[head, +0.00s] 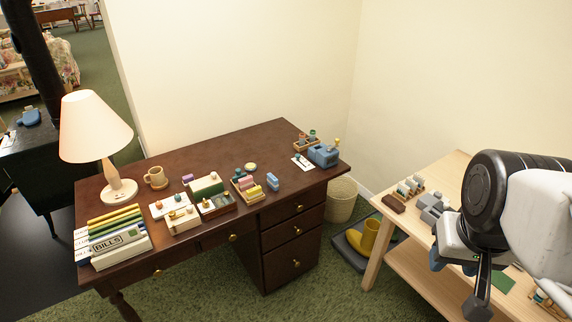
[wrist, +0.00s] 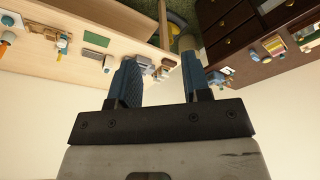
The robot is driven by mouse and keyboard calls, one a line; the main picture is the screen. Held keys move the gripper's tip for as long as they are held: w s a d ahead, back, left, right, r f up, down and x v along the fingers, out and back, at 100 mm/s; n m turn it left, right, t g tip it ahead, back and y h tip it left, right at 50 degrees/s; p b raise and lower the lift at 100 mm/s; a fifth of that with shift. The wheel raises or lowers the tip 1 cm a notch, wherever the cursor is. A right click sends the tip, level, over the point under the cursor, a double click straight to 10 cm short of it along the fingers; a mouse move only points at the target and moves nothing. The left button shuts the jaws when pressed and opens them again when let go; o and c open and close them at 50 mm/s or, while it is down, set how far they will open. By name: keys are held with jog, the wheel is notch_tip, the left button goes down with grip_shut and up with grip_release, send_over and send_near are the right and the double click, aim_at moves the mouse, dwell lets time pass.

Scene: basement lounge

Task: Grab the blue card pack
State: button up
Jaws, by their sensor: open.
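A small blue block that looks like the blue card pack (head: 272,181) stands on the dark wooden desk (head: 225,160), right of a tray with yellow and pink pieces. Its label is too small to read. My gripper (wrist: 160,68) is open and empty, its two blue-padded fingers apart in the wrist view. In the head view my gripper is at the right, over the light wooden table, well away from the desk. I cannot surely pick out the pack in the wrist view, where the scene appears upside down.
A lamp (head: 98,135), mug (head: 156,178) and bills box (head: 120,248) are at the desk's left. A tray of colored pieces (head: 248,187) is close beside the pack. A blue device (head: 323,155) stands at the right end. The light table (head: 440,175) holds small items.

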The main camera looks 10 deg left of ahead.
aim_at(276, 182)
jog(key=shift+o, duration=0.5)
jog(key=w+a+f+n+t, duration=0.1)
jog(key=w+a+t, duration=0.1)
jog(key=w, duration=0.9)
jog(key=w+a+f+n+t, duration=0.1)
jog(key=w+a, duration=0.1)
jog(key=w, duration=0.8)
jog(key=w+a+f+n+t+y, duration=0.15)
jog(key=w+a+f, duration=0.25)
jog(key=w, duration=0.4)
jog(key=w+a+f+n+t, duration=0.1)
jog(key=w+a+f+t, duration=0.15)
jog(key=w+a, duration=0.45)
jog(key=w+a+f+n+y, duration=0.3)
jog(key=w+a+f+y, duration=0.1)
jog(key=w+a+f, duration=0.75)
jog(key=a+f+y, duration=0.1)
jog(key=a+f, duration=0.3)
jog(key=w+a+f+n+y, duration=0.1)
jog(key=a+f+y, duration=0.1)
jog(key=a+f, duration=0.2)
jog(key=w+a+f+n+y, duration=0.1)
jog(key=a+f+y, duration=0.1)
jog(key=a+f, duration=0.2)
jog(key=shift+w+f+n+g, duration=0.15)
jog(key=shift+f+n+g, duration=0.2)
jog(key=shift+f, duration=0.4)
